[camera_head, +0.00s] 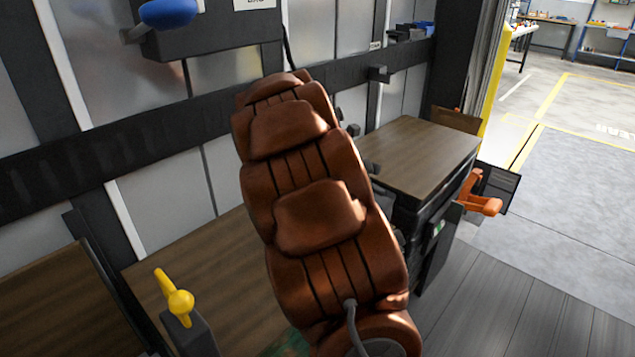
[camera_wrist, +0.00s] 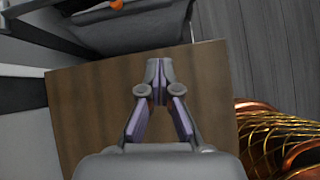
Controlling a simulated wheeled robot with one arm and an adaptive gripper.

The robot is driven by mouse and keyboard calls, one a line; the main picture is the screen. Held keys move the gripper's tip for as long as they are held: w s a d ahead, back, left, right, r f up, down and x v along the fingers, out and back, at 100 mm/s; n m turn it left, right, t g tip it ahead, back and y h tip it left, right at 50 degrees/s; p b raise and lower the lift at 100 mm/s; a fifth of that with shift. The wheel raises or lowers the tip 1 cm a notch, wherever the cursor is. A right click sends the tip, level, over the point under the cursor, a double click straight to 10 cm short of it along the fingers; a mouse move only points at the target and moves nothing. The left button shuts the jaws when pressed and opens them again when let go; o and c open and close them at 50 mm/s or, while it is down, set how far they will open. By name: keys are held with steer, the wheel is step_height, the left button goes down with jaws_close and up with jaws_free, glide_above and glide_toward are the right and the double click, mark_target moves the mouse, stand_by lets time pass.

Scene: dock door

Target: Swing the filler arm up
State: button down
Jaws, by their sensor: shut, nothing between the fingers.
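No part is clearly marked as the filler arm, and I cannot tell which lever it is. An orange lever-like part (camera_head: 482,198) sticks out beside a dark panel, right of a wooden-topped cabinet (camera_head: 425,150). A yellow lever with a round knob (camera_head: 180,303) stands tilted on a grey post at lower left. A blue knob (camera_head: 167,12) sits on a dark wall box at the top. My gripper (camera_wrist: 157,68) is shut and empty above a wooden top (camera_wrist: 90,115). A small orange piece (camera_wrist: 117,4) shows at the top edge of the wrist view. My brown arm hides the gripper in the head view.
A dark wall rail (camera_head: 100,145) runs behind, with small fittings on it. Another wooden top (camera_head: 235,265) lies at lower left, partly behind my arm. A grey bin-like thing (camera_wrist: 135,30) stands beyond the wooden top. Open floor (camera_head: 570,190) lies at right.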

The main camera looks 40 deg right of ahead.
steer(key=s+a+r+m+y+p, duration=0.1)
steer(key=s+a+r+m+p, duration=0.2)
steer(key=a, duration=0.6)
steer(key=s+a+r+m+y+p, duration=0.2)
steer(key=a+r+m+p, duration=0.3)
steer(key=a, duration=0.3)
steer(key=shift+s+a+r, duration=0.3)
steer(key=shift+s+a, duration=0.1)
steer(key=shift+s, duration=0.45)
steer(key=w+d+f+n+h+b, duration=0.1)
steer(key=w+d+f+n+b, duration=0.1)
steer(key=d, duration=0.5)
steer(key=w+d+f+n+h+b, duration=0.1)
steer(key=w+d+f+n+b, duration=0.2)
steer(key=d, duration=0.4)
steer(key=w+d+f+n+h+b, duration=0.1)
steer(key=w+d+f+n+b, duration=0.1)
steer(key=d+f+n+b, duration=0.2)
steer(key=shift+w+d+f+n+h, duration=0.35)
steer(key=shift+d+f, duration=0.55)
steer(key=shift+d, duration=0.7)
steer(key=shift+s+d+f, duration=0.1)
